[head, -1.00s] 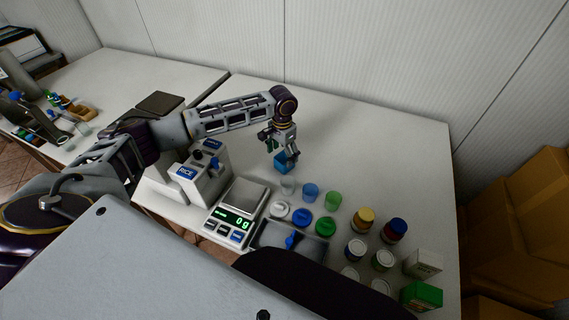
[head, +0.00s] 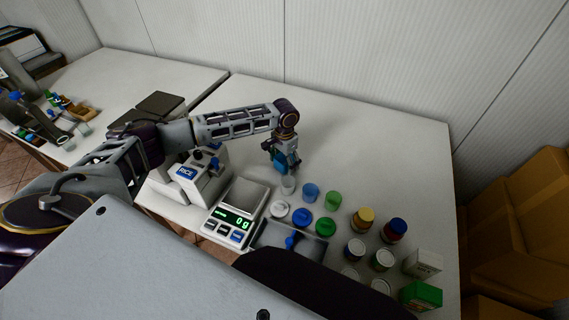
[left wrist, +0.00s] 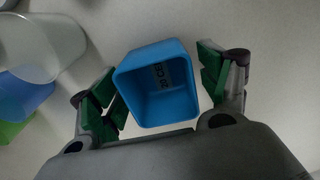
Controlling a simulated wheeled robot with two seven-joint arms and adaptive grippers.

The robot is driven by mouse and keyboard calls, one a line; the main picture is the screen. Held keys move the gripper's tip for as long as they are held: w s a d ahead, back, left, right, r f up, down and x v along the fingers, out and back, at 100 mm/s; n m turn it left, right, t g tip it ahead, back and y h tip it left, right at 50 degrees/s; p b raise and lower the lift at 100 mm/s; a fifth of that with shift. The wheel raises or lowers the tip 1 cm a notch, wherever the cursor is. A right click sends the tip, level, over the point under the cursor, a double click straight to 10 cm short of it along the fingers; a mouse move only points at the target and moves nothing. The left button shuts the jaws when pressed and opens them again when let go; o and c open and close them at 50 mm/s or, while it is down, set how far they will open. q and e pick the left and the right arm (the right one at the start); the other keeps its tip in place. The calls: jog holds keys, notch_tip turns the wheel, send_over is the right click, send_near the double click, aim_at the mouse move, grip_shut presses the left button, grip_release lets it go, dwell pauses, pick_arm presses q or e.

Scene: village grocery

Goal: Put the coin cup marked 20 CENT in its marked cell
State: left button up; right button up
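A blue square cup (left wrist: 155,85) shows in the left wrist view, open side toward the camera, with a small partly legible label inside that seems to begin with 20. In the head view the blue cup (head: 279,168) is mostly hidden by my left gripper (head: 284,160). My left gripper (left wrist: 158,88) is open, one green-padded finger on each side of the cup, with small gaps showing. The cup seems to stand on the white table. I cannot make out the marked cell. My right gripper is not in view.
Clear (head: 288,185), blue (head: 310,192) and green (head: 332,201) plastic cups stand close in front of the gripper. A scale (head: 240,205) reading 0 g, a rice dispenser (head: 197,178) and several jars (head: 363,220) are nearby. The table behind is clear.

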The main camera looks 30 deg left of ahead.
pick_arm(q)
jog(key=c, duration=0.8)
jog(key=shift+c, duration=0.2)
jog(key=shift+r, duration=0.15)
notch_tip(320, 180, up, 10)
dwell(0.5)
